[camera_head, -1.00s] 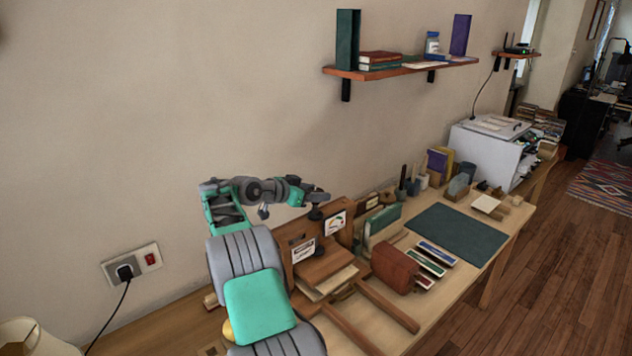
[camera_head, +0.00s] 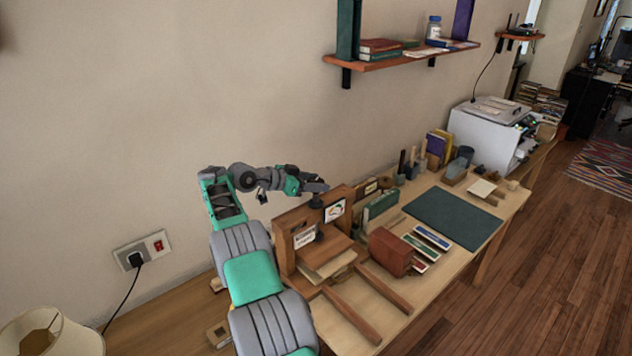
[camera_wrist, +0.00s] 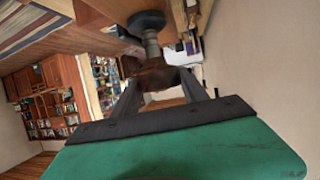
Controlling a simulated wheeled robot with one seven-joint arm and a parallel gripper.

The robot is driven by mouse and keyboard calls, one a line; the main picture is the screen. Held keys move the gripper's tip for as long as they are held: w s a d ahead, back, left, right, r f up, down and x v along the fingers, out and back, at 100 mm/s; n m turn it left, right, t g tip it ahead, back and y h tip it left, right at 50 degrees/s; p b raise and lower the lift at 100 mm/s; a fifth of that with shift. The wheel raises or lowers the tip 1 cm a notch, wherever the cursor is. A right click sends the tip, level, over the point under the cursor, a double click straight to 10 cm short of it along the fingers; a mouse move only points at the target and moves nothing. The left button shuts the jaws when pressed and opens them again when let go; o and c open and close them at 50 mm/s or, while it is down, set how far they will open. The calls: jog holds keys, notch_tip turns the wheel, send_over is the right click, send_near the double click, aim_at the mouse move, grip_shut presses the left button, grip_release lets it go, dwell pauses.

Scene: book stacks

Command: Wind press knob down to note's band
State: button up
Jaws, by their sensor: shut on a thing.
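The wooden book press (camera_head: 342,243) stands on the table beside the wall. A dark knob (camera_head: 316,202) sits at its top, with a screw below. My gripper (camera_head: 318,189) is at the knob. In the wrist view, my fingers (camera_wrist: 157,84) are shut on a brown piece of the knob (camera_wrist: 155,77), in line with a metal screw shaft (camera_wrist: 152,43) and a dark round disc (camera_wrist: 148,20). A white note (camera_head: 304,237) with small writing is on the press front. A card with a coloured dial (camera_head: 334,211) is on its right. The writing and dial reading are too small to read.
A brown leather-like block (camera_head: 390,251) and several coloured strips (camera_head: 432,238) lie right of the press. A green mat (camera_head: 452,217) lies beyond. A wall shelf (camera_head: 400,57) is above. A lamp (camera_head: 50,335) is at the lower left.

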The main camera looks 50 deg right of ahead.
jog(key=shift+r, duration=0.45)
jog(key=o, duration=1.1)
jog(key=shift+o, duration=1.3)
jog(key=shift+f, duration=0.2)
jog(key=shift+w+a, duration=0.15)
jog(key=shift+a, duration=0.2)
jog(key=p+v, duration=0.3)
jog(key=v, duration=0.4)
jog(key=shift+r, duration=0.1)
